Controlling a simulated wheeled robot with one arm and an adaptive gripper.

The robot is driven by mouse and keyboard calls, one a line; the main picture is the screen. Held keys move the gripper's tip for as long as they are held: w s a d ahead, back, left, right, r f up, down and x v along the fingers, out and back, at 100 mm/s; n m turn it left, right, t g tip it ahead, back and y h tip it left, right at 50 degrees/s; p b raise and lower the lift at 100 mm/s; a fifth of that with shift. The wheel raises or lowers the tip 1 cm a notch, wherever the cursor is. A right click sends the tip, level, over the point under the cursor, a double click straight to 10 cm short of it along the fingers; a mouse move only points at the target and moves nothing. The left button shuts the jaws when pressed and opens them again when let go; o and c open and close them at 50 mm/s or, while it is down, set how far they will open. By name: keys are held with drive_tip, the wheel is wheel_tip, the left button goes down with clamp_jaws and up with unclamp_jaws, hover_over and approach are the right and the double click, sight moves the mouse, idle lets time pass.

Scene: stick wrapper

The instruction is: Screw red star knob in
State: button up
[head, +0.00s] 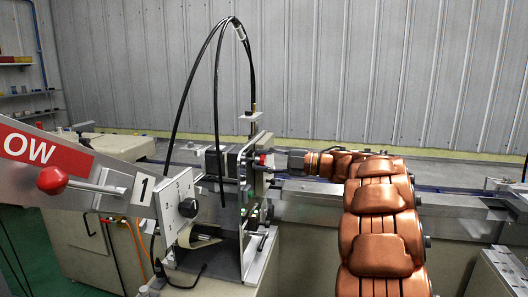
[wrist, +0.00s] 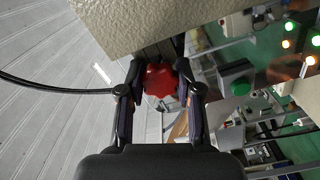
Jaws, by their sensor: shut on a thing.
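The red star knob (wrist: 161,80) sits between the two fingers of my gripper (wrist: 160,88) in the wrist view. The fingers are shut on it from both sides. In the head view my gripper (head: 272,160) reaches in from the right at the end of the copper-coloured arm and meets the right side of the machine's upright plate (head: 250,190). A little red of the knob (head: 261,160) shows there at the plate. The knob's shaft and the hole behind it are hidden, so I cannot tell how deep it sits.
Black cables (head: 190,85) arch over the machine. A metal rail (head: 330,195) runs below my arm. A green button (wrist: 240,87) shows in the wrist view.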

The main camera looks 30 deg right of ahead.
drive_tip(key=shift+r+m+p, duration=0.1)
drive_tip(key=shift+m+p, duration=2)
drive_tip(key=shift+p, duration=2.2)
drive_tip(key=shift+f+m+p, duration=0.2)
drive_tip(key=shift+m+p, duration=0.15)
drive_tip(key=shift+m, duration=0.05)
drive_tip(key=o, duration=1)
